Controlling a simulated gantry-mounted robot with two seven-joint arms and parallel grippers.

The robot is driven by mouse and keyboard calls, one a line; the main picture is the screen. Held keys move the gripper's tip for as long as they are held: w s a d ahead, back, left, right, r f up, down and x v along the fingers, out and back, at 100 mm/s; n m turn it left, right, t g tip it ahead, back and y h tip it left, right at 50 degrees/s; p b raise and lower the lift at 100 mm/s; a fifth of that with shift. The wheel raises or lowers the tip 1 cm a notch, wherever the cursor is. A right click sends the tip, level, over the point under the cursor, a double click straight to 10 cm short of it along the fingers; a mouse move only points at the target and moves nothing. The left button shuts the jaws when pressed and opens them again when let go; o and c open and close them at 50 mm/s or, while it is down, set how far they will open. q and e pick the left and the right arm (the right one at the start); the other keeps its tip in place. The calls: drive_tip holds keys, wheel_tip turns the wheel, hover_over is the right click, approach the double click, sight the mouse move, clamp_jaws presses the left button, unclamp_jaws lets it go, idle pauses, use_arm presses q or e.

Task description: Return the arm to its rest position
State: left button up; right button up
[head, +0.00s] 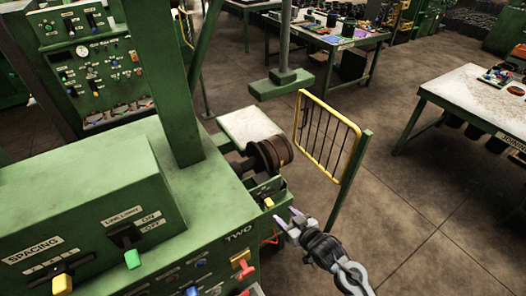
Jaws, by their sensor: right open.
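My right gripper (287,222) is in the lower middle of the head view, with its arm coming up from the bottom edge. Its two fingers point up and left, apart, with nothing visible between them. It is beside the front right corner of the green machine (190,225), close to the part marked TWO. A dark brown ribbed roller (268,155) sits on the machine beyond the gripper. I cannot tell whether the roller carries a sleeve. My left gripper is not in view.
A yellow barred guard (328,132) on a green post stands right of the roller. A worktable (470,90) stands at the right. Open floor lies between.

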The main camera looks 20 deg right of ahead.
drive_tip(key=s+a+f+g, duration=0.2)
drive_tip(key=s+f, duration=0.5)
drive_tip(key=s, duration=0.4)
drive_tip(key=s+d+r+m+g+h, duration=0.1)
drive_tip(key=s+d+r+g+h, duration=0.2)
drive_tip(key=s, duration=0.7)
drive_tip(key=s+d+r+g+h, duration=0.1)
drive_tip(key=s+r+g, duration=0.3)
drive_tip(key=s, duration=0.5)
wheel_tip(320, 180, up, 18)
drive_tip(key=p, duration=1.8)
drive_tip(key=shift+w+a+f, duration=0.15)
drive_tip(key=shift+a+f, duration=0.05)
drive_tip(key=shift+a, duration=0.1)
